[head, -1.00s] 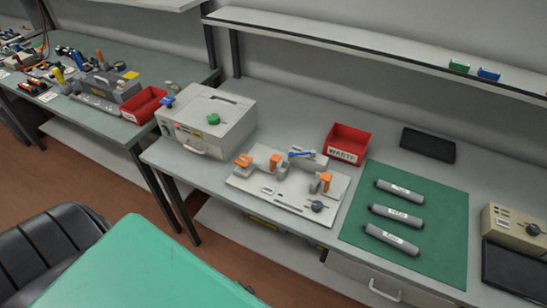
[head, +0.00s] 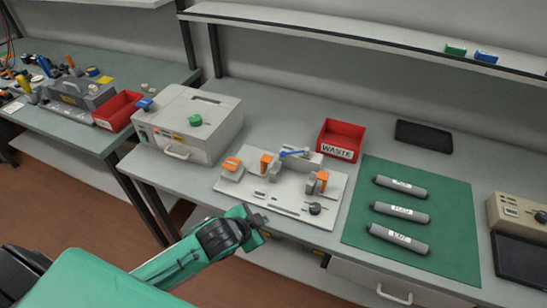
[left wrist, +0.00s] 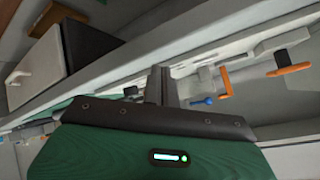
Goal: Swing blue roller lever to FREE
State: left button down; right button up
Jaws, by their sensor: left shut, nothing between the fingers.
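The blue roller lever (head: 293,153) lies near-level across the top back of the white fixture plate (head: 240,194) on the bench. It also shows in the left wrist view (left wrist: 203,101), small and right of my fingers. Orange handles stand on the fixture, one at its left (head: 232,164), one near the lever (head: 266,165) and one at the right (head: 322,181). My left gripper (head: 254,219) is shut and empty, in front of the bench's front edge and apart from the fixture. In the left wrist view its fingers (left wrist: 160,84) are together. My right gripper is not in view.
A grey box machine (head: 185,125) stands left of the fixture. A red WASTE bin (head: 340,140) is behind it. A green mat (head: 455,225) with grey cartridges (head: 400,213) lies to the right. A shelf (head: 350,36) runs above the bench.

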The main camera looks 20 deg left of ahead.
pick_arm(q)
jog(key=w+a+r+m+t+h+b, duration=0.1)
jog(key=w+a+r+m+h, duration=0.15)
jog(key=r+m, duration=0.35)
jog(key=w+a+r+m+t+h, duration=0.1)
jog(key=w+a+r+m+h, duration=0.2)
jog(key=r, duration=0.4)
jog(key=m+y+p, duration=0.1)
jog(key=p, duration=0.2)
send_near(290, 154)
jog(key=w+d, duration=0.2)
jog(key=d, duration=0.1)
jog(key=shift+w+a+f, duration=0.35)
jog(key=shift+w+f, duration=0.35)
jog(key=shift+f, duration=0.2)
